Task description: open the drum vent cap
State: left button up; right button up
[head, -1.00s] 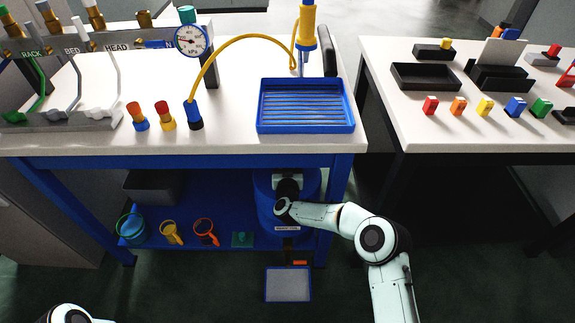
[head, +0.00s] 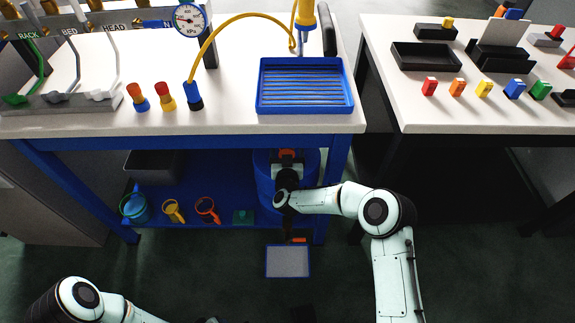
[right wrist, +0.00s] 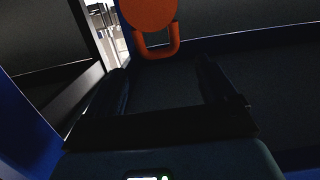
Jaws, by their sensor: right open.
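The blue drum (head: 264,196) stands under the left bench, partly hidden by my right arm. An orange-red cap (head: 287,153) shows at its top, behind my right gripper (head: 287,176). In the right wrist view, a round orange cap (right wrist: 150,12) with an orange loop (right wrist: 158,50) below it lies just beyond my right gripper (right wrist: 163,80). The two dark fingers are apart, with nothing seen between them. The loop lies ahead of the gap between the fingers. My left arm shows at the bottom left, but its fingertips cannot be made out.
The bench top (head: 225,122) overhangs the drum and holds a blue tray (head: 305,108) and a gauge (head: 189,18). A grey-topped pad (head: 288,261) lies on the floor in front. Buckets and scoops (head: 207,208) sit on the lower shelf to the left.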

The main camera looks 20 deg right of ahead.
pick_arm(q)
jog(key=shift+g, duration=0.5)
jog(key=s, duration=0.1)
jog(key=s+d+r+p, duration=0.1)
jog(key=s+r, duration=0.1)
jog(key=shift+d+p, duration=0.3)
pick_arm(e)
jog(key=v, duration=0.8)
jog(key=shift+s, duration=0.4)
jog(key=shift+a+r, duration=0.1)
